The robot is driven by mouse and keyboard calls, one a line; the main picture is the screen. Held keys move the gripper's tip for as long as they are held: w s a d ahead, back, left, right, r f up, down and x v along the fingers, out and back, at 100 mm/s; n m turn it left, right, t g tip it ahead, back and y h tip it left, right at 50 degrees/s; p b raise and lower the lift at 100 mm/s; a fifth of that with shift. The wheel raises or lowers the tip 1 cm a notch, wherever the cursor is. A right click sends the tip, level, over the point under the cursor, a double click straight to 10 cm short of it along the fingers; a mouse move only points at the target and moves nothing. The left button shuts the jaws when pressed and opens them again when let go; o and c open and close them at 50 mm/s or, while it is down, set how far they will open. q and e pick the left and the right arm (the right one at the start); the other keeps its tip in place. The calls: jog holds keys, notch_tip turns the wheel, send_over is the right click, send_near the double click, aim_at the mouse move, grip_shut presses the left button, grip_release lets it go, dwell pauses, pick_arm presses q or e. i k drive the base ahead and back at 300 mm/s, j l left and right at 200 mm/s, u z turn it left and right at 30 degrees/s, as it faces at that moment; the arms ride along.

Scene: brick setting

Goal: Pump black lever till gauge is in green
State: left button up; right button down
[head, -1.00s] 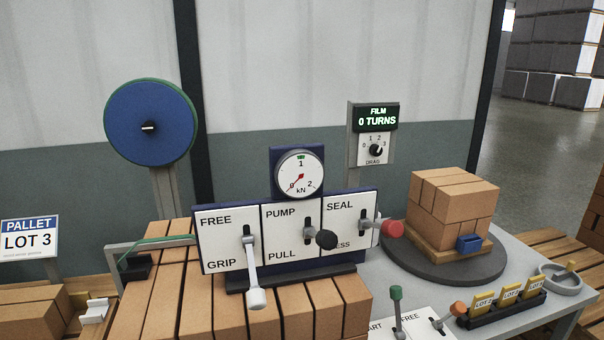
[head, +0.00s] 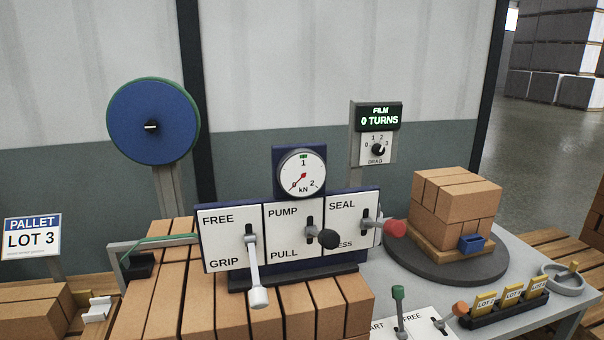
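The black-knobbed lever (head: 328,238) sticks out of the middle panel (head: 283,258), marked PUMP above and PULL below. Its knob points toward me, a little right of its slot. The round white gauge (head: 301,173) in a blue housing stands above that panel. Its red needle points to the lower left, near the low end of the kN scale. The small green band (head: 303,157) is at the top of the dial, by the 1. The needle is well away from the green. Neither of my grippers is in view.
A white-handled FREE/GRIP lever (head: 256,275) hangs down left of the black one. A red-knobbed SEAL lever (head: 393,229) juts out close on the right. Bricks (head: 160,290) lie below the panels. A brick stack (head: 455,205) stands on a dark turntable (head: 445,271) at right.

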aim_at(328, 239)
jog(key=i+l, duration=0.1)
jog(key=l, duration=0.4)
jog(key=i+l, duration=0.1)
jog(key=l, duration=0.4)
jog(key=i+l, duration=0.1)
jog(key=l, duration=0.4)
jog(key=u, duration=1.65)
